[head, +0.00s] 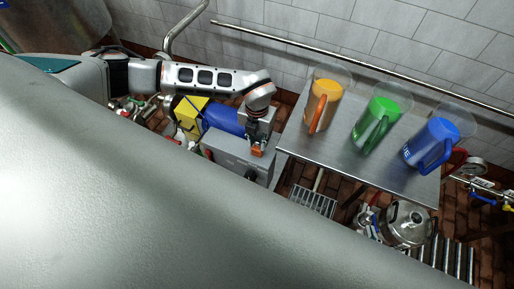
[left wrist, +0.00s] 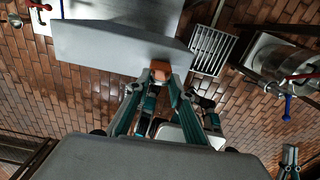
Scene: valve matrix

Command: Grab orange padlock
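The orange padlock (head: 257,149) is a small orange block at the front of a grey metal box (head: 235,152) in the head view. In the left wrist view the padlock (left wrist: 160,69) sits against the edge of the grey box (left wrist: 115,43), between the fingertips. My left gripper (left wrist: 160,80) has its teal and grey fingers drawn together on the sides of the padlock. In the head view the arm reaches down to the box from above, partly hiding the padlock. A small two-pronged part (left wrist: 290,156) at the lower right of the wrist view looks like my right gripper.
A steel table (head: 352,150) right of the box carries orange (head: 321,106), green (head: 374,130) and blue (head: 431,144) mugs. A yellow block (head: 190,114) and blue cylinder (head: 224,118) lie behind the box. Pipes and a gauge (head: 473,167) stand at right.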

